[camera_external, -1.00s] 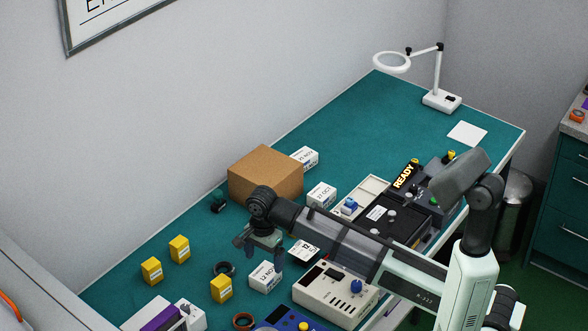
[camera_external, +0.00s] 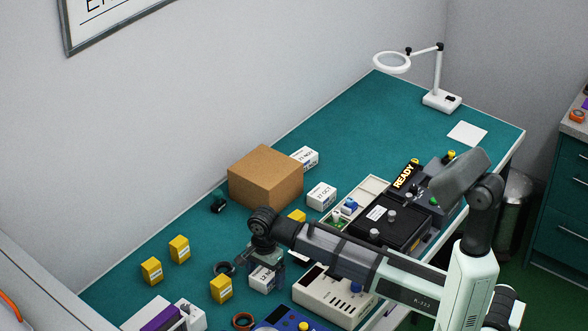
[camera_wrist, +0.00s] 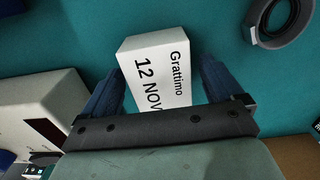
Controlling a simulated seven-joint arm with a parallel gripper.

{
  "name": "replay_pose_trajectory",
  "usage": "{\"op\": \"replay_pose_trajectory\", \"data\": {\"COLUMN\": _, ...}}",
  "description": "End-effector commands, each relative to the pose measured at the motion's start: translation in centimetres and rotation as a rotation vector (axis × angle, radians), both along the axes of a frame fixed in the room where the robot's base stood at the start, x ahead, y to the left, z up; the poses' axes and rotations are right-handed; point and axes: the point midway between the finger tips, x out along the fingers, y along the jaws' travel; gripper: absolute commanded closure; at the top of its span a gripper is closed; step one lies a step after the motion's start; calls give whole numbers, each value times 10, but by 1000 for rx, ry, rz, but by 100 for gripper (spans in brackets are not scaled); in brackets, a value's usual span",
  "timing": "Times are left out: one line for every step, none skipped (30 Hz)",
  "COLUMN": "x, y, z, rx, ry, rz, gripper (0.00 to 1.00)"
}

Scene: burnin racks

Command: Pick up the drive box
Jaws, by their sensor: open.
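A white drive box (camera_external: 262,280) lies on the teal bench, partly hidden by my gripper in the external view. In the wrist view its top face (camera_wrist: 158,65) reads "Grattimo" and "12 NOV". My gripper (camera_wrist: 160,70) is open, pointing down over this box. One finger shows on each side of the box in the wrist view, with gaps visible. I cannot tell how far the fingertips reach down beside it. Two similar white boxes stand farther back, one marked "27 OCT" (camera_external: 321,196) and one (camera_external: 305,158) beside the cardboard box.
A black ring (camera_external: 222,269) and a yellow box (camera_external: 221,289) lie close left of the drive box. A beige device (camera_external: 325,300) stands close to its right. A large cardboard box (camera_external: 265,178) stands behind. Bare bench shows to the back right.

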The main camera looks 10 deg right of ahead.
Motion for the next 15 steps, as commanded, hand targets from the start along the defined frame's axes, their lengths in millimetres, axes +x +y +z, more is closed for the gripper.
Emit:
{"op": "replay_pose_trajectory", "data": {"x": 0, "y": 0, "z": 0, "rx": 0, "ry": 0, "rz": 0, "gripper": 6}}
{"op": "replay_pose_trajectory", "data": {"x": 0, "y": 0, "z": 0, "rx": 0, "ry": 0, "rz": 0, "gripper": 6}}
{"op": "replay_pose_trajectory", "data": {"x": 0, "y": 0, "z": 0, "rx": 0, "ry": 0, "rz": 0, "gripper": 9}}
{"op": "replay_pose_trajectory", "data": {"x": 0, "y": 0, "z": 0, "rx": 0, "ry": 0, "rz": 0, "gripper": 12}}
{"op": "replay_pose_trajectory", "data": {"x": 0, "y": 0, "z": 0, "rx": 0, "ry": 0, "rz": 0, "gripper": 15}}
{"op": "replay_pose_trajectory", "data": {"x": 0, "y": 0, "z": 0, "rx": 0, "ry": 0, "rz": 0, "gripper": 19}}
{"op": "replay_pose_trajectory", "data": {"x": 0, "y": 0, "z": 0, "rx": 0, "ry": 0, "rz": 0, "gripper": 22}}
{"op": "replay_pose_trajectory", "data": {"x": 0, "y": 0, "z": 0, "rx": 0, "ry": 0, "rz": 0, "gripper": 25}}
{"op": "replay_pose_trajectory", "data": {"x": 0, "y": 0, "z": 0, "rx": 0, "ry": 0, "rz": 0, "gripper": 28}}
{"op": "replay_pose_trajectory", "data": {"x": 0, "y": 0, "z": 0, "rx": 0, "ry": 0, "rz": 0, "gripper": 31}}
{"op": "replay_pose_trajectory", "data": {"x": 0, "y": 0, "z": 0, "rx": 0, "ry": 0, "rz": 0, "gripper": 34}}
{"op": "replay_pose_trajectory", "data": {"x": 0, "y": 0, "z": 0, "rx": -1, "ry": 1, "rz": 0, "gripper": 38}}
{"op": "replay_pose_trajectory", "data": {"x": 0, "y": 0, "z": 0, "rx": -1, "ry": 1, "rz": 0, "gripper": 41}}
{"op": "replay_pose_trajectory", "data": {"x": 0, "y": 0, "z": 0, "rx": -1, "ry": 1, "rz": 0, "gripper": 44}}
{"op": "replay_pose_trajectory", "data": {"x": 0, "y": 0, "z": 0, "rx": -1, "ry": 1, "rz": 0, "gripper": 48}}
